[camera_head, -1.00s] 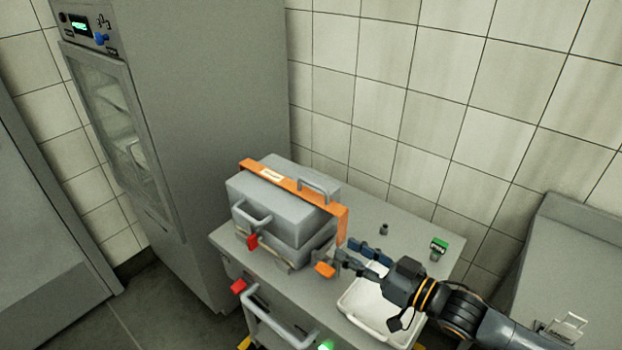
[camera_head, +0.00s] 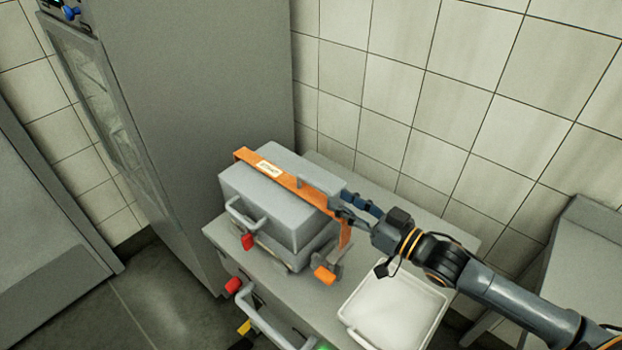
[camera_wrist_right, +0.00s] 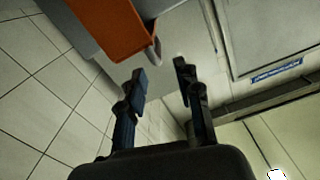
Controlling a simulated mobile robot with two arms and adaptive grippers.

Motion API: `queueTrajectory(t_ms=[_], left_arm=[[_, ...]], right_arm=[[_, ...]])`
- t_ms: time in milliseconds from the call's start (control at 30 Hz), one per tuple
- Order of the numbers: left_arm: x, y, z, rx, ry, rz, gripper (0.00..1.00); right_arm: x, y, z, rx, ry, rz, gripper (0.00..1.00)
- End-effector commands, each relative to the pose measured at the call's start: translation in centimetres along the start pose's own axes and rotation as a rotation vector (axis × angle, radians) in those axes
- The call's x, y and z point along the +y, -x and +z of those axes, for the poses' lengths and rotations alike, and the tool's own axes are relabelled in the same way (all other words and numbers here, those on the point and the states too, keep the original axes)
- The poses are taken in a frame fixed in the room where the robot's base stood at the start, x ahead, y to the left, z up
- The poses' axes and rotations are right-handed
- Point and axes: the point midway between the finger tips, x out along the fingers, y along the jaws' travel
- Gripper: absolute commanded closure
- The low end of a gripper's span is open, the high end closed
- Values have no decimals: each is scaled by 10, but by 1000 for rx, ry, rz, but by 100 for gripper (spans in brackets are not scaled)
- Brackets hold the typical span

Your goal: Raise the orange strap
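The orange strap (camera_head: 295,182) runs across the lid of a grey box (camera_head: 270,205) and bends down its right side. It carries a pale label. The fingers of my right gripper (camera_head: 347,207) are at the strap's right upper corner in the head view, covering part of the bend. In the right wrist view the fingers (camera_wrist_right: 160,70) stand apart with a visible gap. The orange strap (camera_wrist_right: 112,28) shows at upper left there, beyond the left finger and not clearly between the fingers. I cannot tell whether they touch. My left gripper is not in view.
The box stands on a grey cart (camera_head: 220,237). An orange tab (camera_head: 325,275) and a red tab (camera_head: 248,241) show at its base. A white tray (camera_head: 395,310) lies on the cart at right. A tall grey cabinet (camera_head: 200,120) stands behind at left; a tiled wall is behind.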

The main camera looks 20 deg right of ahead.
Motion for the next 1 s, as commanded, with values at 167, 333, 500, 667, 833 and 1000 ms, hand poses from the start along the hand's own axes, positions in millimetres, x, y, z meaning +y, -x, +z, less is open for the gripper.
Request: queueTrajectory(t_ms=[167,333,500,667,833,1000], left_arm=[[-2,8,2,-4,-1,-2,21],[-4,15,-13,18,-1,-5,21],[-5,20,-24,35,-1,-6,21],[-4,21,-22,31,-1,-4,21],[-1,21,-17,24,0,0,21],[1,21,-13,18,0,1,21]], right_arm=[[0,-32,-4,4,2,-1,66],[-1,-62,-4,4,1,-1,66],[-1,-85,-2,1,1,-1,66],[-1,-95,-1,-1,2,-1,66],[-1,-97,0,-1,2,-2,66],[-1,-97,0,-1,2,-2,74]])
